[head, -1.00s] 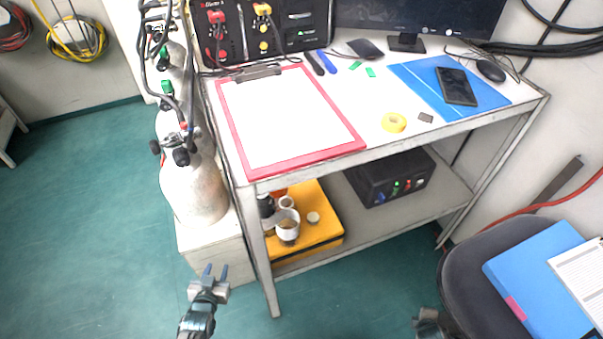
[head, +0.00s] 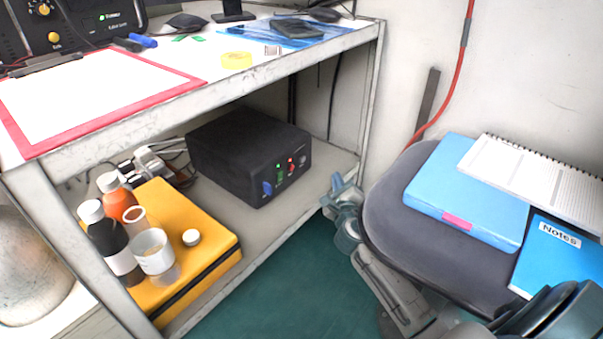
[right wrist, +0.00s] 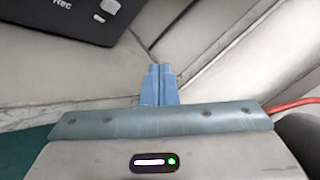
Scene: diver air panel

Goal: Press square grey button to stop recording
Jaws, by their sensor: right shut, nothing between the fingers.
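The black recorder box (head: 235,150) stands on the lower shelf of the bench, with small blue, green, red and grey controls on its front. The grey button (head: 303,160) is at the right end of that front, too small to make out its shape. In the right wrist view a grey square button (right wrist: 110,6) shows at the top, near the letters "Rec" on the black panel. My right gripper (head: 336,187) is shut and empty, in front of the shelf's right end, to the right of and apart from the box. Its fingers (right wrist: 158,68) point toward the shelf. My left gripper is out of view.
A yellow case (head: 200,225) with bottles and cups sits left of the box. A dark chair (head: 395,210) with a blue folder (head: 465,195) is close on the right. The bench's right leg (head: 371,100) rises behind my gripper. The floor in front is free.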

